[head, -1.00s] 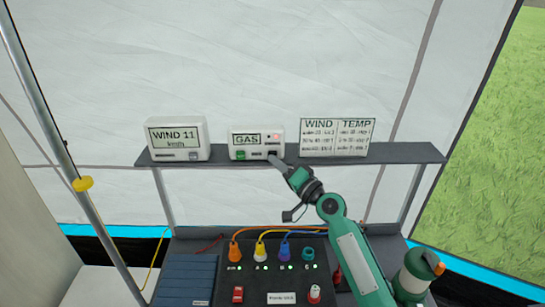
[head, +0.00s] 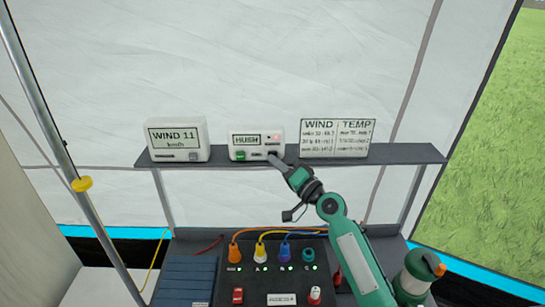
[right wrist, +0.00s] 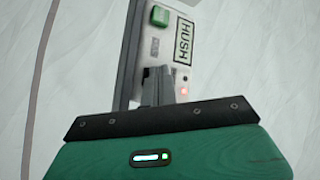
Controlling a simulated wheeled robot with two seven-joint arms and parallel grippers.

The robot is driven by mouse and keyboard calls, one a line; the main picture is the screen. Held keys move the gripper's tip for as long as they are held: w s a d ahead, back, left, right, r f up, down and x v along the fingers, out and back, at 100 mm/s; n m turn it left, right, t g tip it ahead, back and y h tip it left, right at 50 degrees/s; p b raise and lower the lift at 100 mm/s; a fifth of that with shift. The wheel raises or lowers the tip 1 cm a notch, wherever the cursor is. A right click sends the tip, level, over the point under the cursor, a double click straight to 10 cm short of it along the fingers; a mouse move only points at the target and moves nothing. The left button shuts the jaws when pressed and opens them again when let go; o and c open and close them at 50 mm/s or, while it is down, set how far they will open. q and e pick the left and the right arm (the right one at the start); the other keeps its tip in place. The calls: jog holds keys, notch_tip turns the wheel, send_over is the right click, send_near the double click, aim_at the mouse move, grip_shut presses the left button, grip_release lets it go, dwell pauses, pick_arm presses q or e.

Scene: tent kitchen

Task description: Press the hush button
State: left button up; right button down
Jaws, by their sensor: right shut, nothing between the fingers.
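A white box (head: 257,146) stands on the dark shelf, and its small screen (head: 246,140) reads HUSH. A green button (head: 240,155) is at its lower left and a red light (head: 276,138) glows at its upper right. The box also shows in the right wrist view (right wrist: 165,62). My right gripper (head: 275,157) is shut and empty, its fingertips at the lower right of the box's front. The fingers hide what lies under them, a dark button as far as I can tell. I cannot tell exactly how deep the contact is. My left gripper is not in view.
A WIND 11 display box (head: 178,139) stands left on the shelf (head: 400,152), and a WIND/TEMP card (head: 337,138) stands right. Below is a panel (head: 262,285) with several coloured plugs, cables and switches. A metal pole (head: 60,130) rises at left.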

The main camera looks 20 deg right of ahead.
jog(key=shift+s+a, duration=0.15)
jog(key=shift+s, duration=0.55)
jog(key=s+p, duration=0.1)
jog(key=s, duration=0.1)
jog(key=s+a, duration=0.1)
jog(key=s, duration=0.1)
jog(key=shift+s+a+p, duration=0.2)
jog(key=shift+s+p, duration=0.2)
